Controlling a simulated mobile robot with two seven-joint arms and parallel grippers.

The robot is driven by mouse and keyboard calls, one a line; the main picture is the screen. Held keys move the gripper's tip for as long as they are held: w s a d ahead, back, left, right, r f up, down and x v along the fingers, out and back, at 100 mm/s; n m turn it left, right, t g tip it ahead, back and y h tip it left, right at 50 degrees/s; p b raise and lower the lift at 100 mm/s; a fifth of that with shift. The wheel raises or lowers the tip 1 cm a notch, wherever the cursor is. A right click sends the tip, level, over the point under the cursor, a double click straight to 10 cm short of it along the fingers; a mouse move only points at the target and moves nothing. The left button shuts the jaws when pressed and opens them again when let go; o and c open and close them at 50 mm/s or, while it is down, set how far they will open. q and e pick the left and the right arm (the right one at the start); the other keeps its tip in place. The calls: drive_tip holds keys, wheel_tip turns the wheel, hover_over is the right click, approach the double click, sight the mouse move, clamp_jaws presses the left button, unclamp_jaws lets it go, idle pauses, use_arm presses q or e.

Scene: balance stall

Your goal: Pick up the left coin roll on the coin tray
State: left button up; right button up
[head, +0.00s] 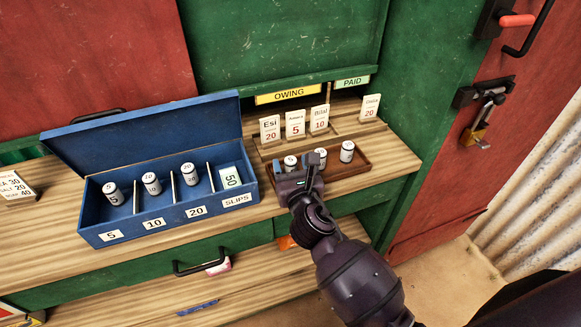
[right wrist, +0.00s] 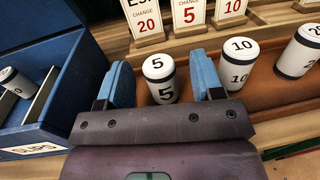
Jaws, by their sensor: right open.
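The coin tray (head: 356,169) is a shallow brown wooden tray on the counter. Three white coin rolls with dark bands stand upright in it: the left coin roll (head: 290,161), a middle one (head: 321,155) and a right one (head: 347,151). In the right wrist view the left coin roll (right wrist: 160,80) reads 5 and the middle one (right wrist: 238,64) reads 10. My right gripper (head: 299,180) is open at the tray's left end. Its blue fingers (right wrist: 163,75) appear either side of the left coin roll, with gaps; depth is unclear. My left gripper is not in view.
An open blue cash box (head: 150,228) with more coin rolls and slips stands left of the tray. Name cards (head: 270,129) stand behind the tray, under the OWING sign (head: 289,94). A drawer handle (head: 200,264) sticks out below the counter.

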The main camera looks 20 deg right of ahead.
drive_tip(key=shift+c, duration=0.2)
clamp_jaws()
